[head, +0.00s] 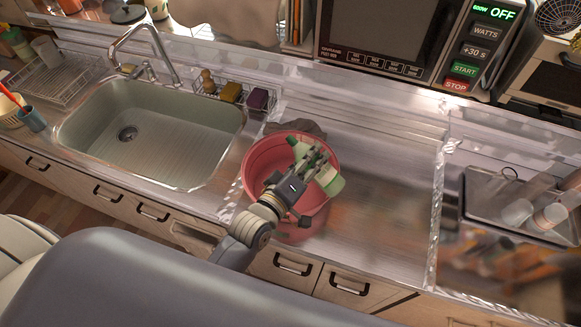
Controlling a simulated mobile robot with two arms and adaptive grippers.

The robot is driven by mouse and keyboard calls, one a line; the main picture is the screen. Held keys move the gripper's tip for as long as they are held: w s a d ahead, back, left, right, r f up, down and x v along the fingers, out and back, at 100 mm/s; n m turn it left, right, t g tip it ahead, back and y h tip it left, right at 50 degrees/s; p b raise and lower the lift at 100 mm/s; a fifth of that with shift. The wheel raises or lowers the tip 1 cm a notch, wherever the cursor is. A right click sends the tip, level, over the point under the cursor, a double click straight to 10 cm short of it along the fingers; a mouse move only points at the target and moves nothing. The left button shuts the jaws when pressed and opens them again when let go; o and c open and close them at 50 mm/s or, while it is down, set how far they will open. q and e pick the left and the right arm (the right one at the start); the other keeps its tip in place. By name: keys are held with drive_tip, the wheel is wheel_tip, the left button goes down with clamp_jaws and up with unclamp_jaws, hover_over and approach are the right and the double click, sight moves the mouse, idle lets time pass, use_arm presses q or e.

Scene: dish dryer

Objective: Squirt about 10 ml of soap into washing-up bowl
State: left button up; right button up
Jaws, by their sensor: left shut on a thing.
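The washing-up bowl (258,160) is a round pink-red basin on the steel counter, right of the sink. My left gripper (317,160) is over the bowl and shut on a pale green and white bottle (331,183), which looks like the soap bottle. The bottle lies tilted across the bowl's opening, its ends showing on both sides of the fingers. The gripper and bottle hide much of the bowl's inside, so I cannot tell whether soap is in it. My right gripper is not in view.
The empty sink (150,130) with its tap (150,50) is to the left. A wire caddy (236,92) with sponges stands behind it. A dark cloth (300,128) lies behind the bowl. A microwave (390,35) stands at the back; a tray (485,215) with glasses is at right.

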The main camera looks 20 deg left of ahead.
use_arm(q)
drive_tip(key=shift+d, duration=0.1)
idle(0.7)
drive_tip(key=shift+f+n+b, duration=0.35)
drive_tip(key=shift+n+b, duration=0.05)
drive_tip(key=shift+b, duration=0.2)
drive_tip(key=shift+d+f+n+h+b, duration=0.15)
drive_tip(key=shift+f+n+h+b, duration=0.15)
drive_tip(key=shift+f+n+b, duration=0.4)
idle(1.2)
drive_tip(key=shift+s+d+f+n+b, duration=0.15)
drive_tip(key=shift+d+f+n+b, duration=0.2)
drive_tip(key=shift+f+n, duration=0.35)
idle(1.8)
drive_tip(key=shift+f+n+h, duration=0.25)
drive_tip(key=shift+n+h, duration=0.05)
drive_tip(key=shift+n, duration=0.2)
idle(1.8)
